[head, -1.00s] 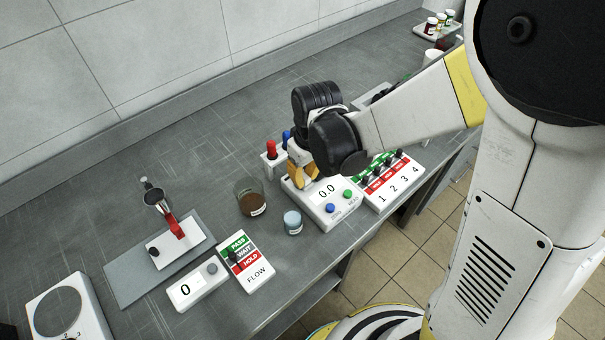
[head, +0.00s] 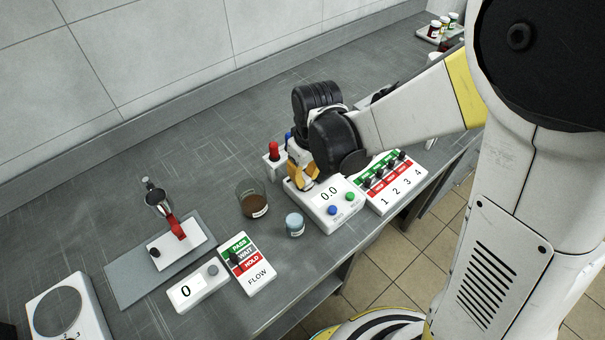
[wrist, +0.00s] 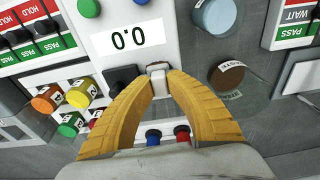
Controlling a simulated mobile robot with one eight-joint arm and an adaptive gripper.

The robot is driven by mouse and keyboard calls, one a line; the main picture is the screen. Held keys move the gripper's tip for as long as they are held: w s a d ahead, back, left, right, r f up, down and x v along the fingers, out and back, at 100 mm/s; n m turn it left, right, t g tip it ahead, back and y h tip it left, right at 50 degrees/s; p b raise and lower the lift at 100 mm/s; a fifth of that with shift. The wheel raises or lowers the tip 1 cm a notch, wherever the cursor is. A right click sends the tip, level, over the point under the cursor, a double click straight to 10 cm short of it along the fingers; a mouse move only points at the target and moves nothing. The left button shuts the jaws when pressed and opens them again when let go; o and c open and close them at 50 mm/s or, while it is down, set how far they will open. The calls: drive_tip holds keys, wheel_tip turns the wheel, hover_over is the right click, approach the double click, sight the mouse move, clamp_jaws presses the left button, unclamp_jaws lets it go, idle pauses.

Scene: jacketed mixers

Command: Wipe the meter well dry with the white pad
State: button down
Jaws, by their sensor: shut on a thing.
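The meter (head: 322,205) is a white box reading 0.0, with a blue and a green button; it also shows upside down in the wrist view (wrist: 127,37). My gripper (head: 300,187) points down over the meter's back end. In the wrist view its yellow fingers (wrist: 158,75) are closed at the tips on a small white piece, the white pad (wrist: 158,86). The pad is at the meter's back part, beside a dark square (wrist: 122,77) on it. The well is not clearly visible, and I cannot tell whether the pad touches it.
A jar of brown stuff (head: 253,205) and a small blue-grey lidded jar (head: 294,224) stand left of the meter. A red-and-blue-capped holder (head: 272,160) is behind it. A numbered switch panel (head: 396,182) is close on the right.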

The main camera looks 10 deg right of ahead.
drive_tip(key=shift+s+d, duration=0.3)
drive_tip(key=shift+s, duration=0.2)
drive_tip(key=shift+w+a+b, duration=0.4)
drive_tip(key=shift+w+a, duration=0.25)
drive_tip(key=shift+w, duration=0.3)
drive_tip(key=shift+s+d, duration=0.35)
drive_tip(key=shift+s, duration=0.15)
idle(0.6)
drive_tip(key=shift+r, duration=0.1)
drive_tip(key=shift+r+p, duration=2.4)
drive_tip(key=shift+r, duration=0.55)
